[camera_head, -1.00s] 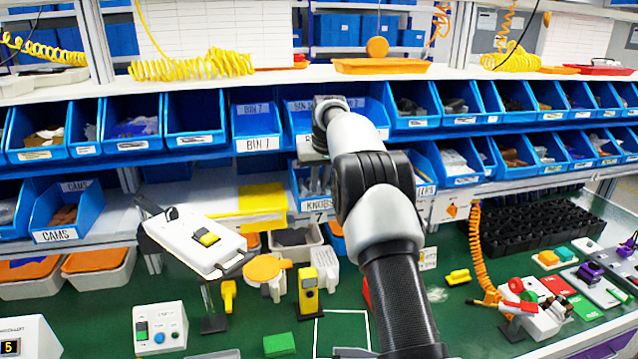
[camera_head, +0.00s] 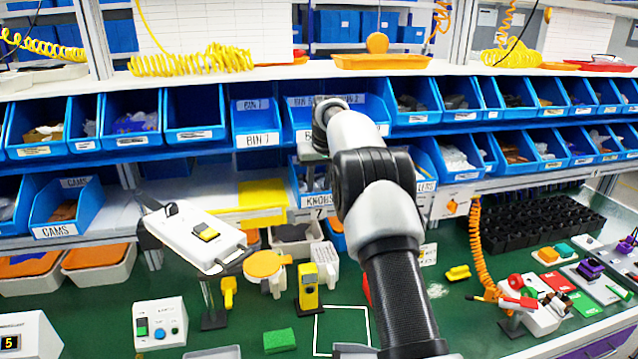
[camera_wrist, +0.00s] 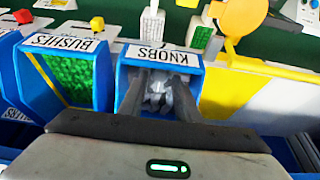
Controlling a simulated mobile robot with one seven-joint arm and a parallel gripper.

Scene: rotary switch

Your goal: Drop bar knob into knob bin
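The blue knob bin (camera_wrist: 159,58), labelled KNOBS, lies beneath my gripper (camera_wrist: 160,78) in the wrist view. The two dark fingers point down into its mouth and stand apart. Pale grey knobs (camera_wrist: 158,97) show between and below the fingers, seemingly loose in the bin. I cannot single out the bar knob among them, and I see nothing clearly clamped. In the head view the knob bin (camera_head: 318,201) is on the lower shelf, partly behind my arm.
A BUSHES bin (camera_wrist: 65,70) with green contents stands beside the knob bin in the wrist view. Yellow sheets (camera_head: 262,200) lie left of the knob bin. The upper bin row (camera_head: 258,122) overhangs the lower shelf. A white tilted device (camera_head: 195,238) stands at left.

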